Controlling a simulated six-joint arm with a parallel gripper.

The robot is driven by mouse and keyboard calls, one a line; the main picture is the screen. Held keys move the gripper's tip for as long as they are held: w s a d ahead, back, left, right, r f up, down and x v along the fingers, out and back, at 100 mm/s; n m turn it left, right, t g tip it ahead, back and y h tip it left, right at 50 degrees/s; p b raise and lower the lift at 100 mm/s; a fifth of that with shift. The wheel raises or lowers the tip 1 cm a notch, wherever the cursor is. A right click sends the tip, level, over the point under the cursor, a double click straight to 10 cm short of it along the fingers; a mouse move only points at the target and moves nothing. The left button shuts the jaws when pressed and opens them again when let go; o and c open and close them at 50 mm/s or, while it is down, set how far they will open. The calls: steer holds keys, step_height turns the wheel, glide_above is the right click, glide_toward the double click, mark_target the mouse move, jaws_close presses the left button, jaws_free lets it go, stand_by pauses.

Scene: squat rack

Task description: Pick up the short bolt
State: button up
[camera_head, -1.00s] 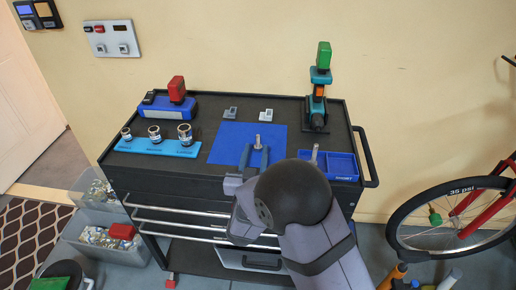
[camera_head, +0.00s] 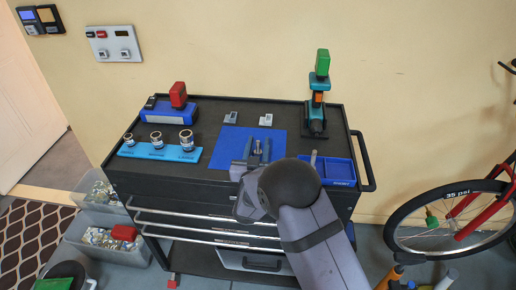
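A small grey metal bolt (camera_head: 258,145) stands upright on the blue mat (camera_head: 234,138) on top of the tool cart. My gripper (camera_head: 256,149) points away from the camera over the near part of the mat. Its two grey fingers are apart, one on each side of this bolt, and I see no clear contact. The bolt's lower part is hidden. I cannot tell for sure which bolt is shorter.
A light-blue holder (camera_head: 130,152) with several sockets lies left of the mat. Two small grey pieces (camera_head: 231,117) (camera_head: 266,119) lie behind it. A teal power tool (camera_head: 316,112) stands at the back right. A blue box with a red block (camera_head: 178,95) is at the back left.

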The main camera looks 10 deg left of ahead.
mark_target(258, 141)
jaws_close()
steer(key=shift+r, duration=0.15)
step_height(258, 141, up, 10)
steer(key=shift+f+b, duration=0.1)
steer(key=shift+b, duration=0.85)
